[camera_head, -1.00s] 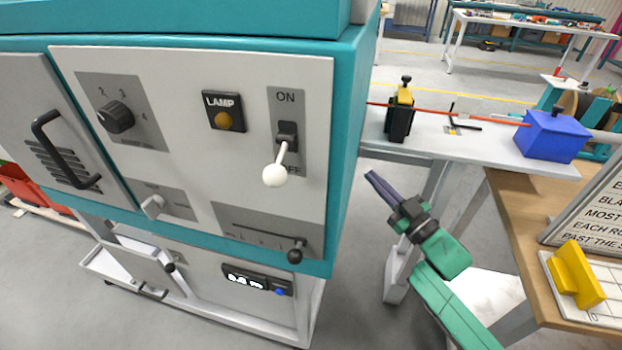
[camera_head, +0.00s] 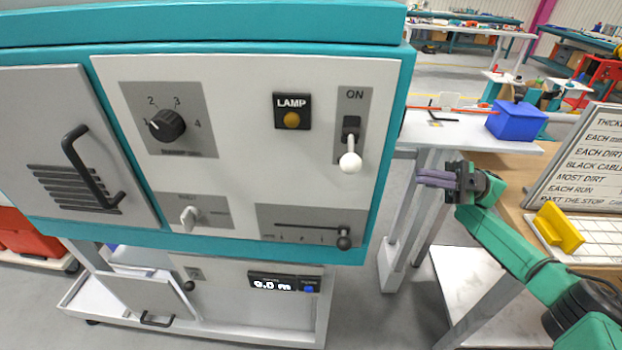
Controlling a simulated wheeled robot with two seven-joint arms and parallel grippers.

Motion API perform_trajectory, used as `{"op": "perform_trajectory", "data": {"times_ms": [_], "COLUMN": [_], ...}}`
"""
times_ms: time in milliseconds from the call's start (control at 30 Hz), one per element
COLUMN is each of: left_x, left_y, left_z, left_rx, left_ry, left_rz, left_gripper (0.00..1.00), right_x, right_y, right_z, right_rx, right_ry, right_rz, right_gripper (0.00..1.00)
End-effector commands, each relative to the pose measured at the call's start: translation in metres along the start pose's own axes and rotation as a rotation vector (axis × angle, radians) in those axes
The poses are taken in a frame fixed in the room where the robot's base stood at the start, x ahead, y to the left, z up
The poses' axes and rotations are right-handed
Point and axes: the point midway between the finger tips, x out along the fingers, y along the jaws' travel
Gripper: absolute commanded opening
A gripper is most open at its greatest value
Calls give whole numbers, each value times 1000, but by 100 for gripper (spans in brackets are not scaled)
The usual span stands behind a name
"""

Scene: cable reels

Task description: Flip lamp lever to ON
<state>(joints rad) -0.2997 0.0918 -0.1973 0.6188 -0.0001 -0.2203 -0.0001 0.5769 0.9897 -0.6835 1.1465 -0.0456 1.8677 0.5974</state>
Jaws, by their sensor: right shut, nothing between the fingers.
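The lamp lever (camera_head: 350,160) is a white-knobbed toggle on a grey plate at the right of the machine's front panel (camera_head: 240,105). Its knob hangs downward, away from the ON label above it, and covers the lower label. The amber lamp (camera_head: 291,119) under the LAMP sign is left of the lever and looks dull. My right gripper (camera_head: 422,178) is shut and empty. It is to the right of the panel, apart from the lever, with its fingers pointing left. My left gripper is not in view.
A rotary knob (camera_head: 167,125), a slider (camera_head: 343,241) and a small white switch (camera_head: 189,215) share the panel. A black door handle (camera_head: 85,165) sticks out at left. A blue box (camera_head: 516,120) and yellow block (camera_head: 558,226) lie right. Free space separates my gripper and the panel.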

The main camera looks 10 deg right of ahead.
Motion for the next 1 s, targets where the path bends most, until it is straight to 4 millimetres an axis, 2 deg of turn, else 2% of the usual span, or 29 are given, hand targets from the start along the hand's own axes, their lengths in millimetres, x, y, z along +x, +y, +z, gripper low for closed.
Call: {"op": "perform_trajectory", "data": {"times_ms": [100, 167, 333, 467, 567, 700, 1000], "left_x": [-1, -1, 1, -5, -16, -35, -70], "left_y": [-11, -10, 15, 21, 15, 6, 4], "left_z": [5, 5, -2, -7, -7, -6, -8], "left_rx": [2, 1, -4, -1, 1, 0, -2], "left_ry": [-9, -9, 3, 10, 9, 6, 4], "left_rz": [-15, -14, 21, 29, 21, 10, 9], "left_gripper": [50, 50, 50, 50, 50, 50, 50], "right_x": [-2, -2, -2, 6, 21, 52, 116], "right_y": [0, 0, 0, 1, 3, 4, 4], "right_z": [-2, -2, -2, -4, -6, -7, -7], "right_rx": [1, 1, 0, 0, 3, 3, 2], "right_ry": [1, 1, 2, 3, 4, 5, 4], "right_rz": [-5, -6, -5, -7, -7, -7, -5], "right_gripper": [0, 0, 0, 0, 0, 0, 0]}}
